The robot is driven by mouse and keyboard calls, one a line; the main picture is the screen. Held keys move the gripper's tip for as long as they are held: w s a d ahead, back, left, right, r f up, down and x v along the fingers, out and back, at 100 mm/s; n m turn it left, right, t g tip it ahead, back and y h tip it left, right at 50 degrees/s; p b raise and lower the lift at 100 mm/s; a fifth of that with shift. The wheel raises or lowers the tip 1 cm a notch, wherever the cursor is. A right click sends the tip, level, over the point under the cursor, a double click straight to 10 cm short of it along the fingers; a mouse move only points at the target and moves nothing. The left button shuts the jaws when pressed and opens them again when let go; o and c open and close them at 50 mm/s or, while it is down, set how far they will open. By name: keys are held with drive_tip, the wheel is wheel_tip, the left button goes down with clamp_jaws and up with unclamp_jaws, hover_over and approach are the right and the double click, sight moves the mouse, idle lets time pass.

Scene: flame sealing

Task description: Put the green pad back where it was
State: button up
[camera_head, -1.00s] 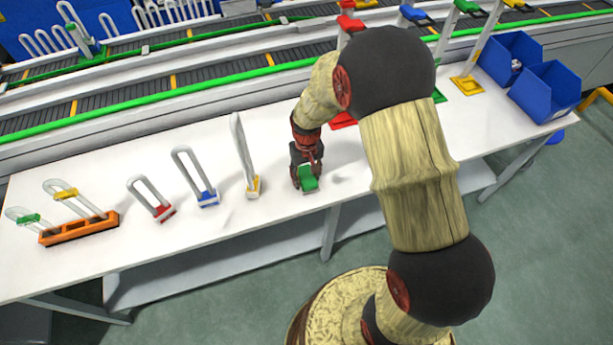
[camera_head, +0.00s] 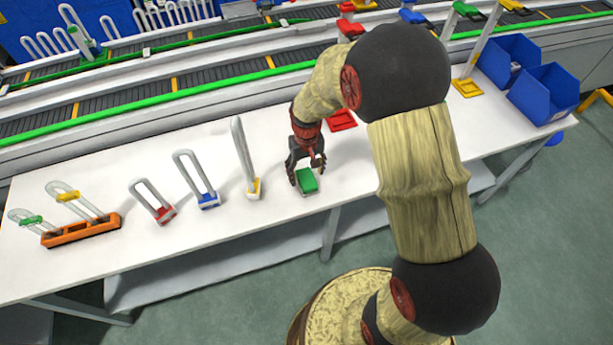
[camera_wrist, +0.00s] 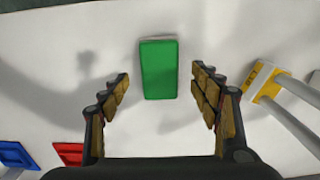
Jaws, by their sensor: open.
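The green pad (camera_head: 307,181) lies on the white table, to the right of the yellow-based glass tube piece. In the wrist view the green pad (camera_wrist: 158,69) sits between and a little beyond my fingertips, with a gap to the fingers on both sides. My gripper (camera_head: 306,168) is open and empty just behind and above the pad. Its two fingers (camera_wrist: 163,88) are spread wide in the wrist view.
A yellow-based piece (camera_head: 254,187), a blue-based piece (camera_head: 208,200) and a red-based piece (camera_head: 165,214) stand left of the pad. An orange rack (camera_head: 80,230) holds more pieces at far left. Blue bins (camera_head: 545,95) stand at right. The white table (camera_head: 120,270) is clear in front.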

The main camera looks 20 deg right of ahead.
wheel_tip(320, 180, up, 8)
drive_tip(key=p, duration=0.2)
wheel_tip(320, 180, up, 8)
drive_tip(key=t, duration=0.1)
hover_over(307, 178)
drive_tip(key=s, duration=0.2)
drive_tip(key=s+r+t, duration=0.4)
drive_tip(key=s+r, duration=1.2)
drive_tip(key=s, duration=0.4)
drive_tip(key=shift+r+t, duration=0.3)
drive_tip(key=shift+a, duration=0.1)
